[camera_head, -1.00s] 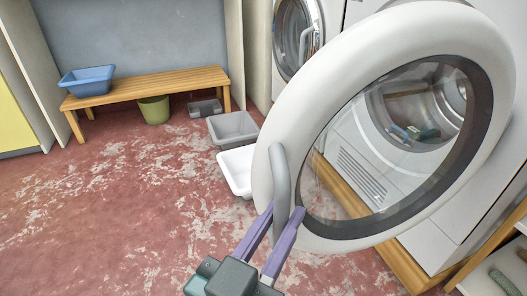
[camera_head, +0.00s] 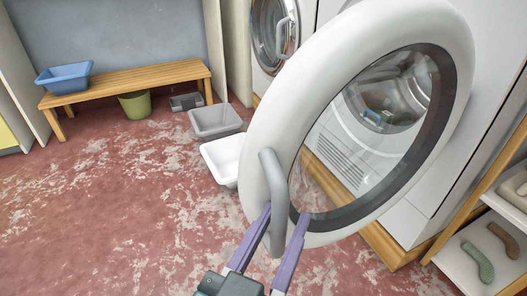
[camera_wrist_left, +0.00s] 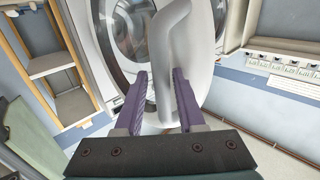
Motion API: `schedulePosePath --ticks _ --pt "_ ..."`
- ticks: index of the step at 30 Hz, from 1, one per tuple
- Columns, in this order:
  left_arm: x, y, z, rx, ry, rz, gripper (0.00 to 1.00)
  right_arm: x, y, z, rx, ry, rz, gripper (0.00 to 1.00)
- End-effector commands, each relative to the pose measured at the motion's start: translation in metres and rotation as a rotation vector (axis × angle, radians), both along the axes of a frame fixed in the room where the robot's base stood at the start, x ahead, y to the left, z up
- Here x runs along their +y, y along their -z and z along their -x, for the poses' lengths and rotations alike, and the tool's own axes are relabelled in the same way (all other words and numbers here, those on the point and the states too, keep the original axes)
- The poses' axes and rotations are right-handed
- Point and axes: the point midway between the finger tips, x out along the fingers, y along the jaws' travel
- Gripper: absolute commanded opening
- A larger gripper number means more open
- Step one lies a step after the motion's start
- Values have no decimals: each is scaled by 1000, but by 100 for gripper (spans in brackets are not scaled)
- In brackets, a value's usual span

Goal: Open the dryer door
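The white dryer door (camera_head: 300,95), a round ring with clear glass, stands swung open well away from the dryer front (camera_head: 345,140). Its grey bar handle (camera_head: 270,180) is on the near left rim. The purple fingers of my left gripper (camera_head: 286,212) sit on either side of the handle's lower part. A gap shows between the handle and one finger, so the gripper is open around it. In the left wrist view the handle (camera_wrist_left: 168,60) stands between the left gripper's fingers (camera_wrist_left: 159,82), nearer the right one. My right gripper is not in view.
Small cloth items (camera_head: 378,118) lie in the drum. A white basin (camera_head: 222,160) and a grey basin (camera_head: 216,121) stand on the floor left of the door. A wooden bench (camera_head: 130,85) is at the back. Shelves (camera_head: 462,262) stand at right. The left floor is clear.

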Motion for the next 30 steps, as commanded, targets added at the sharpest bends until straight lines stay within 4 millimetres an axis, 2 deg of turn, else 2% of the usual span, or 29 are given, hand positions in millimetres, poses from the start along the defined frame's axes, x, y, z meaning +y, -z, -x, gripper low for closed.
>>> schedulePosePath --ticks 1,3,13,17,24,30 --pt "0 0 0 -2 -1 1 46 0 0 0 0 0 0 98" --pt "0 -1 0 -3 -1 1 53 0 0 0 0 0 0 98" --pt "3 -3 4 -3 -2 3 53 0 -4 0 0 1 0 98" --pt "13 -4 22 0 -1 0 53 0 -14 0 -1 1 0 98" --pt "36 -3 65 1 -1 0 53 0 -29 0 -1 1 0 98" --pt "47 -2 84 -1 -1 2 53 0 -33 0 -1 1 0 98"
